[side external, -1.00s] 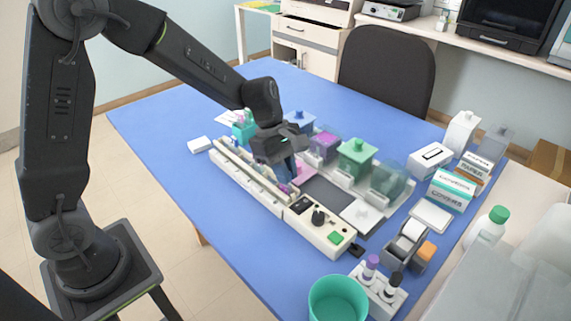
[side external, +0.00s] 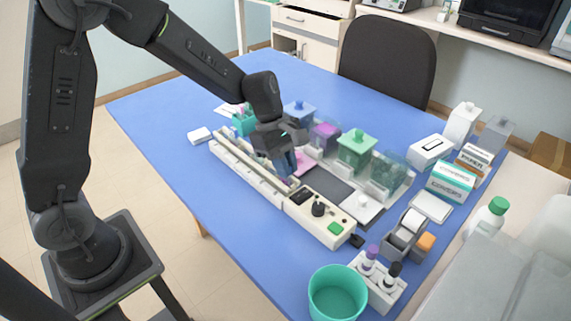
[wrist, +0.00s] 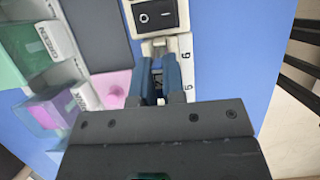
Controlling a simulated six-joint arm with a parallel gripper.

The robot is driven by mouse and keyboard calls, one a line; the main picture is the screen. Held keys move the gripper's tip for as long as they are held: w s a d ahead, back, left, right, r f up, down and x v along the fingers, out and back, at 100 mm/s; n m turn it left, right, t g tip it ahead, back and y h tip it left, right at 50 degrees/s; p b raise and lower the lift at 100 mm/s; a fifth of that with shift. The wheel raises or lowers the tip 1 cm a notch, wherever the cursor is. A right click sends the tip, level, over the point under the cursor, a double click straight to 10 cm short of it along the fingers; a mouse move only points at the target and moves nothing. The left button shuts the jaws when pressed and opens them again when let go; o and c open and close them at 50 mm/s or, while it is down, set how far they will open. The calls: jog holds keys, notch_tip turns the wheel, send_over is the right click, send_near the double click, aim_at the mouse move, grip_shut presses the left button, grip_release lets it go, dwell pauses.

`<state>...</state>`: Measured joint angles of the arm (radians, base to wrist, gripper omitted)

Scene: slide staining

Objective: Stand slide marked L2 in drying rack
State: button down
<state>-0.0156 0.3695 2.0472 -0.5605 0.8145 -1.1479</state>
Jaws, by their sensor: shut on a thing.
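My gripper (side external: 287,175) is low over the long cream rail (side external: 243,172), near the end by the control box. In the wrist view its blue fingers (wrist: 157,72) point down beside the rail's marks 5 and 6. The fingers are shut on a thin thing, which I take to be a slide. Most of it is hidden between the fingers, and no L2 marking can be read. I cannot tell whether its lower edge is seated in a slot. The rail has narrow grooves along its length and appears to be the rack.
A control box (side external: 319,212) with a switch adjoins the rail. Lidded stain jars, including a green one (side external: 357,150), stand behind it. A teal holder (side external: 243,123) is at the far end. A teal cup (side external: 338,293) and marker stand (side external: 378,285) are in front. Blue table is clear at left.

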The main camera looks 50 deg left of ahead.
jog(key=shift+f, duration=0.3)
jog(key=c, duration=1.1)
grip_release()
jog(key=v, duration=1.3)
jog(key=shift+a+r, duration=0.15)
jog(key=shift+r, duration=0.2)
jog(key=s+m+t+y, duration=0.1)
jog(key=s+m+t, duration=0.1)
jog(key=s+m, duration=0.4)
jog(key=s+r+m+t+y, duration=0.1)
jog(key=s+m+y, duration=0.1)
jog(key=s+m, duration=0.4)
jog(key=s+r+m+t+y, duration=0.1)
jog(key=s+m+t, duration=0.1)
jog(key=s+m, duration=0.4)
jog(key=shift+s+r+t+y, duration=0.25)
jog(key=shift+s+t+y, duration=0.05)
jog(key=shift+s, duration=0.25)
